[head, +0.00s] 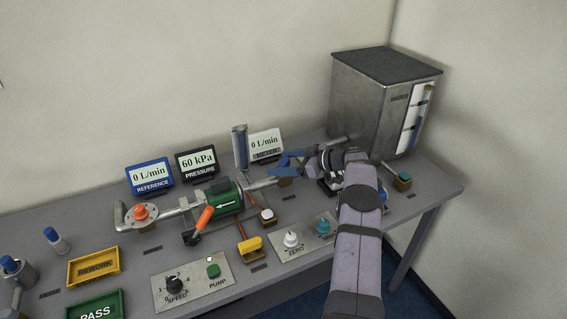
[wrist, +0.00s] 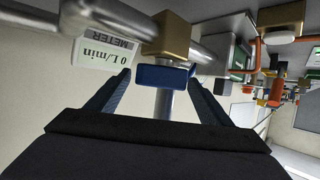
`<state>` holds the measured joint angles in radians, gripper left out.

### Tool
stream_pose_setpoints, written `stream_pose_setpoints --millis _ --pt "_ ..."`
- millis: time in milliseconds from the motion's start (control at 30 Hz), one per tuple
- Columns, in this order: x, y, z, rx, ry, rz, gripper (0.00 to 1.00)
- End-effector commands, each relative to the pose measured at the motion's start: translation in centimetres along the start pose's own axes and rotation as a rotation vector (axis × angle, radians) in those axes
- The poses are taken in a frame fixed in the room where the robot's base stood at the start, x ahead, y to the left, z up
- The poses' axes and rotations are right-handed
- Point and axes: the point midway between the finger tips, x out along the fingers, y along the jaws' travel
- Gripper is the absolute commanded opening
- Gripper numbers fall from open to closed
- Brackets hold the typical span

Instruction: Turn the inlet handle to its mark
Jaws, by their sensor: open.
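A blue handle-like piece (wrist: 163,76) sits against a brass valve block (wrist: 172,35) on the metal pipe in the wrist view. I take it for the inlet handle, but no label shows on it. My gripper (wrist: 160,78) is open, with one dark blue finger on each side of this piece and visible gaps between. In the head view my gripper (head: 277,164) is over the pipe, right of the green pump body (head: 223,198), and mostly covers the valve there. The handle's mark cannot be made out.
The METER display (head: 265,146) stands close behind my gripper, beside a blue upright cylinder (head: 240,147). A steel water tank (head: 365,100) stands at the back right. An orange lever (head: 204,217), a yellow handle (head: 250,245) and a control panel (head: 300,240) are nearer the front.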

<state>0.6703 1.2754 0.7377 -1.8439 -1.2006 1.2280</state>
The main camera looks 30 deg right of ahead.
Motion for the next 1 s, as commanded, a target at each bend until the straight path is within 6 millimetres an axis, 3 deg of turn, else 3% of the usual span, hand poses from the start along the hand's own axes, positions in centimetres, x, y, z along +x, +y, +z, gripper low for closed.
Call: stream_pose_setpoints --millis 267,700,1000 --pt "-0.8 0.1 -1.9 -0.004 0.000 0.002 0.73" --pt "-3.3 0.0 -8.1 -0.003 0.001 0.000 0.73" --pt "-3.8 0.0 -9.3 -0.001 0.000 0.000 0.73"
